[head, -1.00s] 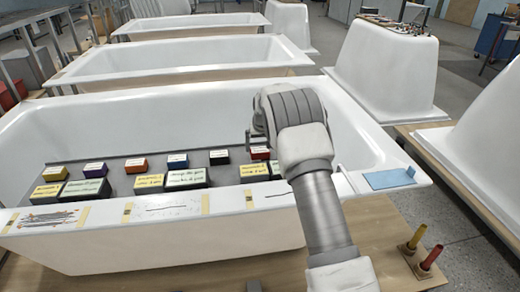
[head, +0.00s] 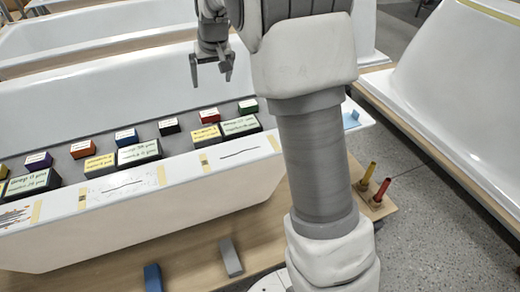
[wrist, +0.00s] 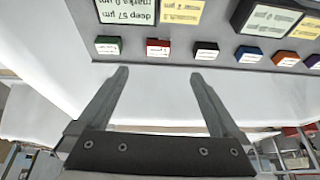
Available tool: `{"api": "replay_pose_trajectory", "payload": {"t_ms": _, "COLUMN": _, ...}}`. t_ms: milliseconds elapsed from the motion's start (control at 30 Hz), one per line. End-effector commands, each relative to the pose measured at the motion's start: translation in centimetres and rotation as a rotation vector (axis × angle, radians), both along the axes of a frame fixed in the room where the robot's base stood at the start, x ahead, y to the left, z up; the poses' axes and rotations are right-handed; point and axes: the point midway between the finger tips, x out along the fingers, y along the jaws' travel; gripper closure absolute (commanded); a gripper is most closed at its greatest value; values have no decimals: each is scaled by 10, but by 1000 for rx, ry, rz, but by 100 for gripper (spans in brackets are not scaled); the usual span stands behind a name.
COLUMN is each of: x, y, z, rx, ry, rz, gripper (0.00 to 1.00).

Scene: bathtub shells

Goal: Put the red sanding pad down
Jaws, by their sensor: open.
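The red sanding pad (head: 209,115) sits flat on the grey board (head: 72,173) laid along the near side of the bathtub, between a black pad (head: 169,127) and a green pad (head: 248,106). In the wrist view the red pad (wrist: 158,47) lies beyond my fingertips, roughly in line with the gap between them. My gripper (head: 211,74) is open and empty over the tub. It also shows in the wrist view (wrist: 159,76), fingers spread and apart from the pads.
More small pads, such as a blue one (head: 126,136) and a purple one (head: 38,161), share the board with larger labelled blocks. Yellow (head: 369,172) and red (head: 382,190) handles stand at the right. Blue (head: 153,277) and grey (head: 230,257) blocks lie below the tub.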

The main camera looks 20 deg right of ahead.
Motion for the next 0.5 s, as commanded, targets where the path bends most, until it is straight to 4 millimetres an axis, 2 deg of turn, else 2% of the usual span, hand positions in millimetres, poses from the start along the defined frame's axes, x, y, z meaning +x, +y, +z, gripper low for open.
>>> {"api": "replay_pose_trajectory", "payload": {"t_ms": 33, "x": -17, "y": 0, "z": 15, "rx": 4, "ry": -7, "rz": 0, "gripper": 0}}
{"api": "replay_pose_trajectory", "payload": {"t_ms": 200, "x": -72, "y": 0, "z": 50, "rx": 12, "ry": -19, "rz": -1, "gripper": 0}}
{"api": "replay_pose_trajectory", "payload": {"t_ms": 500, "x": -178, "y": 2, "z": 83, "rx": 13, "ry": -38, "rz": 7, "gripper": 0}}
